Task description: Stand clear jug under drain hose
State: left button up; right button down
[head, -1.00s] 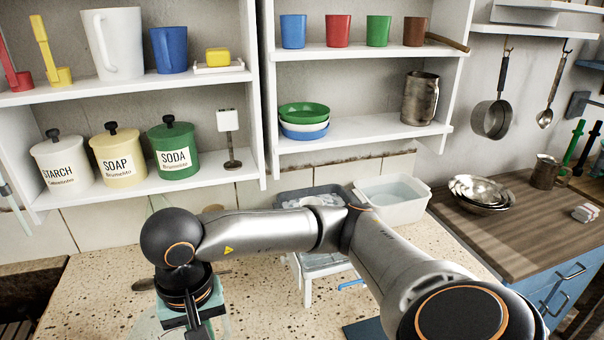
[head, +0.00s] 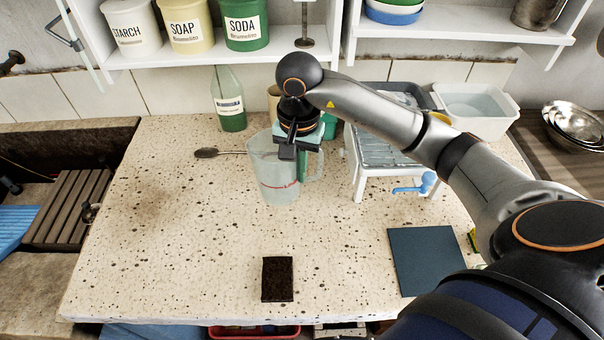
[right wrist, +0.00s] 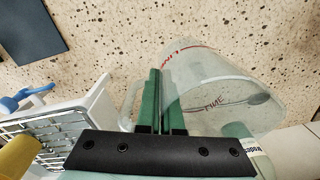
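The clear jug (head: 277,182) with a red line stands upright in the middle of the speckled worktop; I cannot tell whether its base touches the surface. In the right wrist view the jug (right wrist: 225,85) lies right of the fingers. My right gripper (head: 303,165) reaches down at the jug's handle side; in its wrist view the green fingers (right wrist: 162,105) are nearly together, closed at the jug handle (right wrist: 130,105). A blue spout-like piece (head: 415,186) sticks out from a white stand to the right; I cannot tell whether it is the drain hose. My left gripper is not in view.
A white stand (head: 358,182) with a ribbed grey tray (head: 388,145) is right of the jug. A green bottle (head: 230,105) and a spoon (head: 206,153) are behind and left. A dark sponge (head: 277,279) and blue-grey mat (head: 427,260) lie in front. The left worktop is clear.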

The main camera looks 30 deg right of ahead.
jog(key=shift+w+d+f+p, duration=0.2)
jog(key=shift+w+d+f, duration=0.3)
jog(key=shift+f, duration=0.85)
jog(key=shift+w+d+f+p, duration=0.15)
jog(key=shift+w+d+f, duration=0.3)
jog(key=shift+f, duration=0.9)
jog(key=shift+w+d+f+p, duration=0.25)
jog(key=shift+w+f, duration=0.4)
jog(key=shift+f, duration=0.7)
jog(key=shift+f, duration=0.15)
jog(key=c, duration=1.1)
grip_release()
